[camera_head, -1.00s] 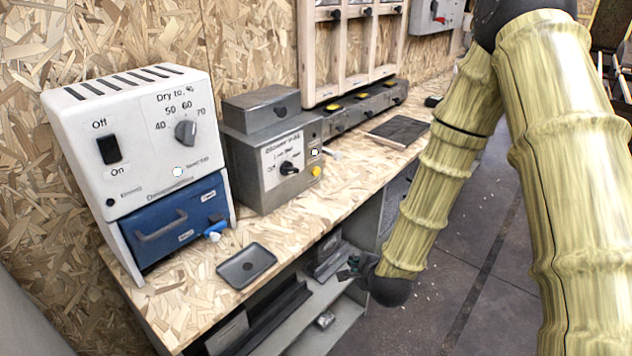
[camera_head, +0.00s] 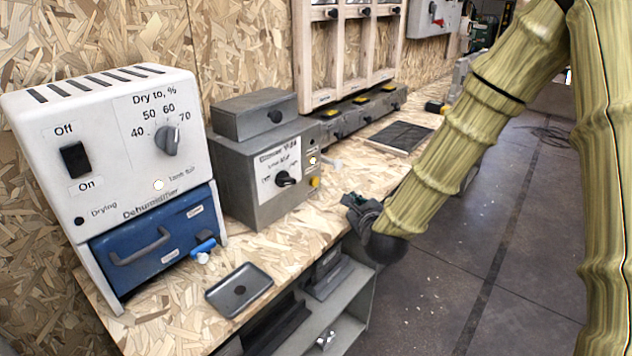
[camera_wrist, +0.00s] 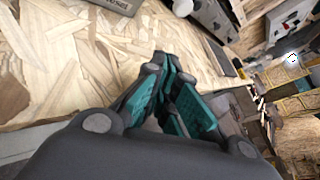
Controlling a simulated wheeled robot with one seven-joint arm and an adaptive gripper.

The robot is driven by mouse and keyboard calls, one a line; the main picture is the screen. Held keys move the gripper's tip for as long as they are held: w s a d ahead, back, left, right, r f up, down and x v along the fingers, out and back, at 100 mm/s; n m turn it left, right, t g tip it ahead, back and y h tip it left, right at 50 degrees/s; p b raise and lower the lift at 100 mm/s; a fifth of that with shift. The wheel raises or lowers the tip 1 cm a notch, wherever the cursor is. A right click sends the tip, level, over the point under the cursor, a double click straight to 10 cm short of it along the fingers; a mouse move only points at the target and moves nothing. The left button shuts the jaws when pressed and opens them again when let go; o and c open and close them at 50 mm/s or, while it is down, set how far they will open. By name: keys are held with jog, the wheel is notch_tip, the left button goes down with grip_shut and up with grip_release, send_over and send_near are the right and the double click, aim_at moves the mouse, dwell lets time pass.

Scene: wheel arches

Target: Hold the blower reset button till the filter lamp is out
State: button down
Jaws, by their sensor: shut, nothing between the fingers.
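The grey blower box (camera_head: 262,170) stands on the bench in the head view, with a white label and a black knob (camera_head: 285,179). A yellow button (camera_head: 314,182) sits low on its right side. A small round white lamp (camera_head: 312,161) above it looks bright; its lettering is too small to read. My gripper (camera_head: 352,205) is at the bench's front edge, right of and slightly below the button, apart from it. In the wrist view my gripper's teal-padded fingers (camera_wrist: 164,70) are shut with nothing held, over the wooden bench top.
The white dehumidifier (camera_head: 110,150) with its blue drawer stands left of the blower. A dark tray (camera_head: 239,290) lies in front. Bench top (camera_head: 345,175) is clear right of the blower; open shelves lie below the edge.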

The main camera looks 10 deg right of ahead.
aim_at(314, 181)
jog(key=shift+w+f, duration=0.15)
jog(key=shift+w, duration=0.1)
jog(key=shift+w+a, duration=0.3)
jog(key=shift+a, duration=0.1)
jog(key=shift+w+a+p, duration=0.15)
jog(key=shift+w+a, duration=0.9)
jog(key=shift+w, duration=0.35)
jog(key=shift+w+a+p, duration=0.15)
jog(key=shift+w+a, duration=0.9)
jog(key=shift+w, duration=0.3)
jog(key=shift+w+a, duration=0.2)
jog(key=shift+a, duration=0.05)
jog(key=shift+w+a, duration=0.55)
jog(key=shift+w, duration=0.2)
dwell(0.9)
jog(key=shift+s, duration=0.1)
jog(key=shift+s+d+b, duration=0.35)
jog(key=shift+s+d, duration=0.2)
jog(key=shift+s, duration=0.1)
